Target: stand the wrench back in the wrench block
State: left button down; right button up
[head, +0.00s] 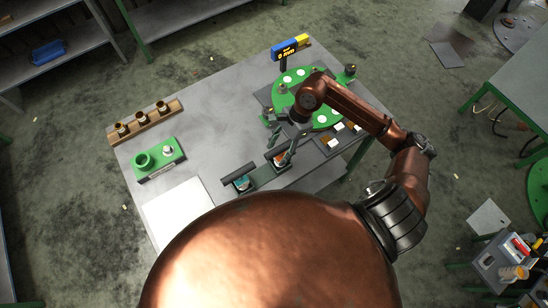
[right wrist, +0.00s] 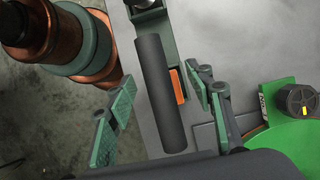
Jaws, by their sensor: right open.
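A long dark grey cylinder (right wrist: 163,85), which looks like the wrench's handle, shows in the right wrist view. My right gripper (right wrist: 163,105) is open, with one green-padded finger on each side of the cylinder and visible gaps to both. In the head view the right gripper (head: 288,153) is low over the near middle of the table, by a small dark green block with an orange patch (head: 280,160). The orange patch (right wrist: 178,85) is partly hidden behind the cylinder. I cannot tell for certain which holder is the wrench block. My left gripper is out of view.
A green turntable plate (head: 318,113) lies behind my right gripper. A blue and yellow tool (head: 290,47) stands at the far edge. A wooden rack (head: 145,122) and green block (head: 159,157) are at left. A white sheet (head: 186,213) covers the near left; the middle left is clear.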

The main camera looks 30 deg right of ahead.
jog(key=v, duration=0.6)
jog(key=shift+d+r+b, duration=0.2)
jog(key=shift+r+b, duration=0.1)
jog(key=shift+s+a+f, duration=0.1)
